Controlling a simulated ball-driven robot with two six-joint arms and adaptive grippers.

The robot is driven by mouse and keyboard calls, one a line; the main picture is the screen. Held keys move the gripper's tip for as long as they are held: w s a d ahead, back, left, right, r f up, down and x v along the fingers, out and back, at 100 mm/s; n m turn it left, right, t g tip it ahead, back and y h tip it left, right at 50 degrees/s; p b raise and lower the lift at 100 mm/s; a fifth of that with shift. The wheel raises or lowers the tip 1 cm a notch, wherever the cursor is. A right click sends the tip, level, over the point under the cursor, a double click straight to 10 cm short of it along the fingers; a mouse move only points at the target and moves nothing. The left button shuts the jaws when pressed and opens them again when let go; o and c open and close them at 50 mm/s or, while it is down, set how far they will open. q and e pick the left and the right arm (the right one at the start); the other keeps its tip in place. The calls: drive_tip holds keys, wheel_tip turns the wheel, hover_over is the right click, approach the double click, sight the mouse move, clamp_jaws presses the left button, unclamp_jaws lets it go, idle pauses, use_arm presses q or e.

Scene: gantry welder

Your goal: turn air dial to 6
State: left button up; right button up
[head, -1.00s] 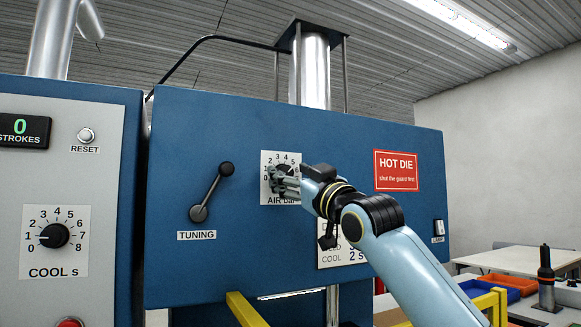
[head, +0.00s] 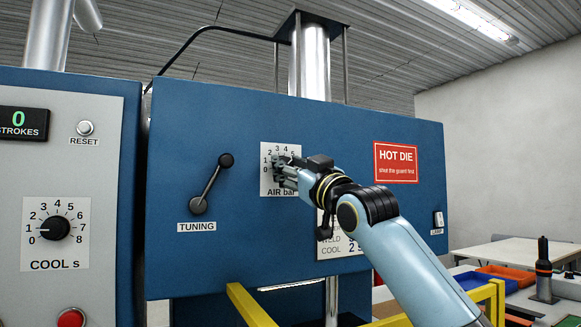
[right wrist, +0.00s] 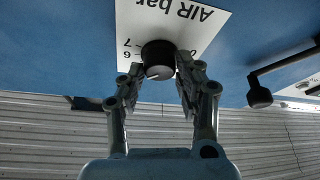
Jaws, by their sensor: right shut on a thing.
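The air dial is a black round knob (right wrist: 158,56) on a white plate marked AIR bar (head: 268,186), on the blue machine front. My right gripper (head: 283,173) is at the dial, coming from the right. In the right wrist view, which is upside down, its two fingers (right wrist: 157,80) are shut on the knob's sides. A pale pointer mark shows on the knob edge facing the gripper, roughly the top of the dial. The exact number it points at is hidden. The 6 and 7 show beside the knob. My left gripper is out of view.
A tuning lever (head: 212,184) is left of the dial. A cool dial (head: 54,228) and a reset button (head: 85,128) are on the grey panel. A HOT DIE sign (head: 396,162) is at right. Yellow rails (head: 250,305) stand below.

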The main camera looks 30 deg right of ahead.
drive_tip(key=shift+a+m+h+b, duration=0.1)
drive_tip(key=shift+m+h+b, duration=0.8)
drive_tip(key=shift+m, duration=1.15)
drive_tip(key=shift+a+m+h+b, duration=0.1)
drive_tip(key=shift+m+h+b, duration=0.25)
drive_tip(key=shift+m+h, duration=1.35)
drive_tip(key=shift+m, duration=0.55)
drive_tip(key=o, duration=1.1)
drive_tip(key=shift+o, duration=0.2)
drive_tip(key=v, duration=1.2)
drive_tip(key=shift+d+r, duration=0.15)
drive_tip(key=shift+d, duration=0.05)
